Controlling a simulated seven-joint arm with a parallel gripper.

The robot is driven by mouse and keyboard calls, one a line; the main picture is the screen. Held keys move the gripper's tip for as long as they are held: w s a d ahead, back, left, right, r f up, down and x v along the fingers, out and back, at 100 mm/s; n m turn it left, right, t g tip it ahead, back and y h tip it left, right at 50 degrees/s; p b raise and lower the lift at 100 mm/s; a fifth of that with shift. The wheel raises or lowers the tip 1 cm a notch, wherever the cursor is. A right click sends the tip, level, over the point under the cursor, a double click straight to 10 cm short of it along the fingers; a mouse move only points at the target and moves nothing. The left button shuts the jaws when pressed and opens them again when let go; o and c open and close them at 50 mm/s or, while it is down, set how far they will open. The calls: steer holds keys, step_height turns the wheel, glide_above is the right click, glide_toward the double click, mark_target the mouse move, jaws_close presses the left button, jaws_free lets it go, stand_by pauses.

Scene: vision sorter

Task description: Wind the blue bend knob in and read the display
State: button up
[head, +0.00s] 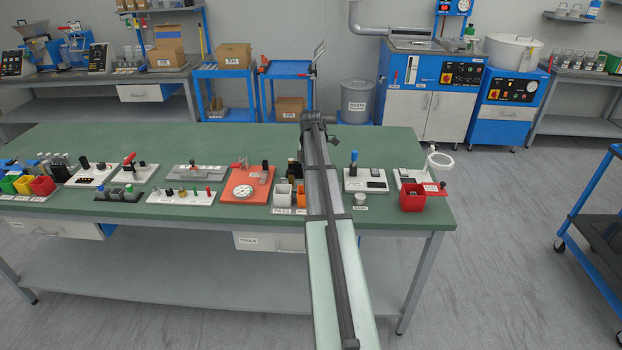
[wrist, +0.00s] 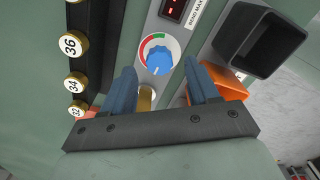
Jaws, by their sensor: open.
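The blue bend knob (wrist: 159,58) shows in the wrist view, inside a round dial with a green and red arc. A white mark is on its lower part. My gripper (wrist: 161,78) is open, with its blue fingers on either side of the line to the knob. The knob shows just beyond the fingertips, and no contact is visible. The display (wrist: 173,9) above the knob is cut by the top edge; a small red sign glows in it, too partial to read. In the head view my arm hides the gripper and what is under it.
Brass discs marked 36 and 34 (wrist: 75,82) stand left of the knob. A dark open box (wrist: 258,42) and an orange part (wrist: 228,82) are at the right. In the head view a blue-topped post (head: 354,157) and a red bin (head: 412,201) stand right of my arm.

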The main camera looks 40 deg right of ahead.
steer(key=shift+f, duration=1.05)
steer(key=c, duration=1)
